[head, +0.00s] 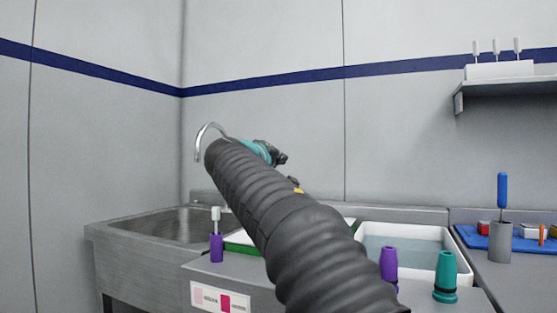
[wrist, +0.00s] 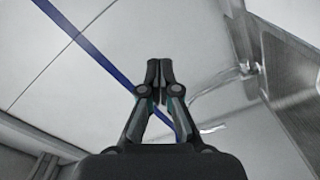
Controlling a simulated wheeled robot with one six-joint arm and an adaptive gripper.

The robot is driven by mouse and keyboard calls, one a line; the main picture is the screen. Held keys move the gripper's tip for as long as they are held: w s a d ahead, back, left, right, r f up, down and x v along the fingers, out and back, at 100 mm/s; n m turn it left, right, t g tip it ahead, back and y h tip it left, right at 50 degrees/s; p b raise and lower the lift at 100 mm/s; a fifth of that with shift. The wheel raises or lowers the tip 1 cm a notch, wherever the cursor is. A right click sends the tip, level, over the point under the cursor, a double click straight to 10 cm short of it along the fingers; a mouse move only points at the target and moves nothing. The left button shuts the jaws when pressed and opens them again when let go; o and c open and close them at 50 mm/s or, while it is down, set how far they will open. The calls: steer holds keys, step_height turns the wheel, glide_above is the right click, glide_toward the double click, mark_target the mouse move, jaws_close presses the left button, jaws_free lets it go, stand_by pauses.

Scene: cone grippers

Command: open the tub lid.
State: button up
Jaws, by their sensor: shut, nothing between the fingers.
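My gripper (head: 281,158) is up in the air in front of the back wall, at the far end of my dark ribbed arm. In the wrist view my gripper (wrist: 159,70) has its fingertips together with nothing between them. A white rectangular tub (head: 447,240) stands on the counter to the right of my arm, with a pale blue-grey surface inside its rim. I cannot tell whether that surface is a lid or the contents. My gripper is well above and left of the tub, touching nothing.
A steel sink (head: 135,246) with a curved tap (head: 199,145) is at left. A purple holder (head: 217,248), a purple cone (head: 389,262) and a teal cone (head: 446,272) stand along the front. A green-edged tray (head: 238,247) is partly hidden. A grey cup (head: 500,243) stands right.

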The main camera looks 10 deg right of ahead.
steer(key=o, duration=0.6)
steer(key=shift+c, duration=0.2)
steer(key=v, duration=1.2)
